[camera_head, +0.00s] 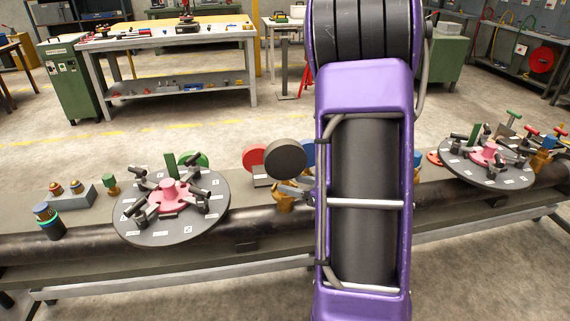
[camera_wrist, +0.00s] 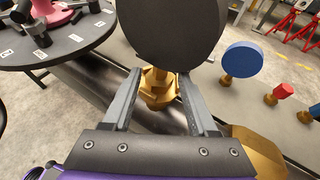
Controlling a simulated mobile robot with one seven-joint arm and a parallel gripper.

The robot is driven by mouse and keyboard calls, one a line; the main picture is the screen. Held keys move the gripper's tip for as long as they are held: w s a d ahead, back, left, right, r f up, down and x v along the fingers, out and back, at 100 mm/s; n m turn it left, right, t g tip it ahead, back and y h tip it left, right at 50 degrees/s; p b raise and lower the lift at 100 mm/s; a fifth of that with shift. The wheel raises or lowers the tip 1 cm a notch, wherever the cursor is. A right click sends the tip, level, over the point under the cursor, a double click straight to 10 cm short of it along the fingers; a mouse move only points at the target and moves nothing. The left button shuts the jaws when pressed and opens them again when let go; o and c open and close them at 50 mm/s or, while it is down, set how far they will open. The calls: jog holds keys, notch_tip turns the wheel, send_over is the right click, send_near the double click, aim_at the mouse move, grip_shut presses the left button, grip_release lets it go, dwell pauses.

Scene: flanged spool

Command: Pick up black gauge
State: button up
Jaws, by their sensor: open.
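The black gauge, a dark round disc (camera_head: 285,158) on a brass fitting (camera_head: 283,204), stands upright on the pipe just left of my arm in the head view. In the wrist view the gauge's disc (camera_wrist: 168,28) fills the top middle, with its brass fitting (camera_wrist: 158,92) below. My gripper (camera_wrist: 158,78) is open, with one finger on each side of the brass fitting in that picture. I cannot tell whether either finger touches it. In the head view my arm hides most of the gripper.
A red gauge (camera_head: 254,158) stands left of the black one. A blue gauge (camera_wrist: 243,59) and small red-topped fittings (camera_wrist: 284,90) stand to the right in the wrist view. A dark flange with a pink hub (camera_head: 130,223) is at left, another (camera_head: 497,176) at right.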

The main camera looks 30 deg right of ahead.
aim_at(288, 180)
jog(key=x, duration=0.4)
jog(key=shift+w, duration=0.3)
jog(key=shift+r, duration=0.1)
jog(key=shift+c, duration=0.3)
grip_shut()
dwell(0.8)
